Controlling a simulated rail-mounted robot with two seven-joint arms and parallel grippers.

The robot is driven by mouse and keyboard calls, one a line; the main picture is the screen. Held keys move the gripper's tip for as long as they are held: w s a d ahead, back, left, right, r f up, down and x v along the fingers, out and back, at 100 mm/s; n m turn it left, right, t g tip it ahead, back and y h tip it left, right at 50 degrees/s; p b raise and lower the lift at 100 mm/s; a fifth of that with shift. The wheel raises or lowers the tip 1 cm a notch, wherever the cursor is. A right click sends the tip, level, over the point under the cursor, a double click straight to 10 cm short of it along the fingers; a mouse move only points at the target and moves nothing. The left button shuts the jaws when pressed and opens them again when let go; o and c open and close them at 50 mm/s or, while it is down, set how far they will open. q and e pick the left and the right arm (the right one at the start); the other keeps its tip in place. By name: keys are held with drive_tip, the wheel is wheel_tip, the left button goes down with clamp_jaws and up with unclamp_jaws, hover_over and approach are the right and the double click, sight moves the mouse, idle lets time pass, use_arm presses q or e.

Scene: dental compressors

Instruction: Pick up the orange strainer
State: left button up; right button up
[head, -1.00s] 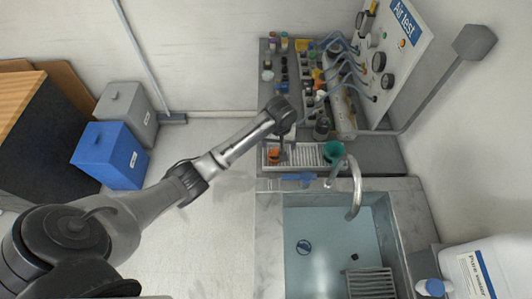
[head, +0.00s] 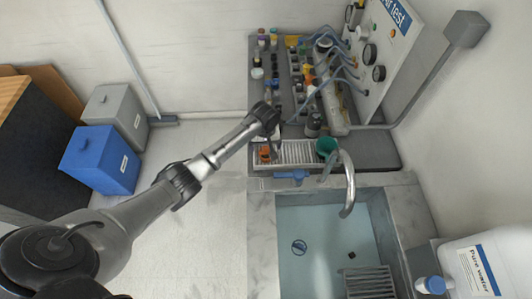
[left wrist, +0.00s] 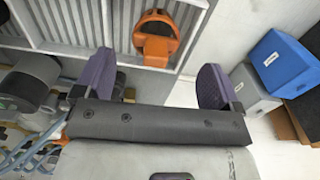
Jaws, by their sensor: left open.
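The orange strainer (head: 264,154) lies at the left end of a white ribbed rack beside the sink, partly hidden by my gripper in the head view. In the left wrist view the orange strainer (left wrist: 157,37) shows whole, with a dark middle, ahead of the purple fingertips. My left gripper (head: 272,150) is just above and beside it in the head view. In the left wrist view my left gripper (left wrist: 158,84) has its two fingers wide apart with nothing between them. My right gripper is not in view.
The white rack (head: 298,152) also bears a green cup (head: 326,149). A blue item (head: 291,175) lies at the rack's front edge. The faucet (head: 349,185) rises over the sink (head: 325,240). Bottles and hoses crowd the counter behind.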

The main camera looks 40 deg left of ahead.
sight(266, 147)
use_arm(q)
drive_tip(key=f, duration=0.3)
drive_tip(key=shift+w+f+b, duration=0.25)
drive_tip(key=shift+w+b, duration=0.1)
drive_tip(key=shift+f, duration=0.75)
drive_tip(key=shift+c, duration=0.3)
drive_tip(key=c, duration=0.9)
